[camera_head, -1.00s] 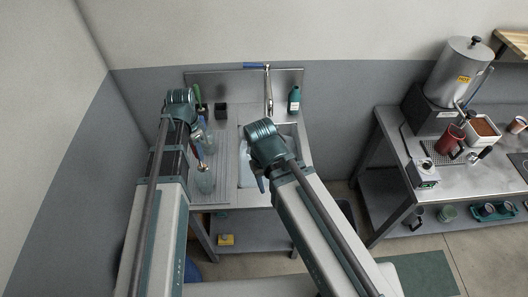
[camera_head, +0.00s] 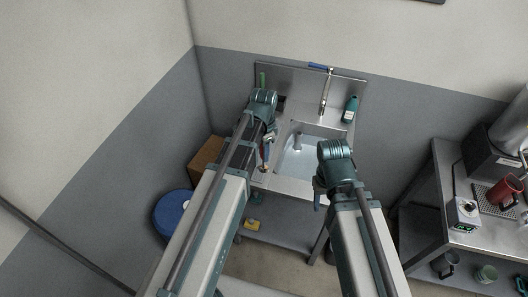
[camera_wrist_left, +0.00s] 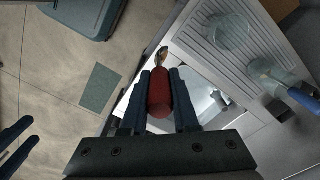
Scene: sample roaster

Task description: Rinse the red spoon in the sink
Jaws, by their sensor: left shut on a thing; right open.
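The red spoon is held in my left gripper (camera_wrist_left: 159,88). Its red handle (camera_wrist_left: 160,98) sits between the fingers and its metal bowl (camera_wrist_left: 161,55) sticks out past them. In the head view a bit of the red spoon (camera_head: 265,152) shows below my left gripper (camera_head: 267,142), by the left side of the sink basin. The sink (camera_head: 322,131) has a pale basin and a tall faucet (camera_head: 326,92) at its back. In the wrist view the basin (camera_wrist_left: 205,92) lies below and right of the spoon. My right gripper (camera_head: 318,194) is open and empty near the sink's front right.
A green bottle (camera_head: 350,109) stands at the sink's back right. A blue round bin (camera_head: 174,211) and a brown box (camera_head: 206,158) stand left. A steel table (camera_head: 446,200) stands right.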

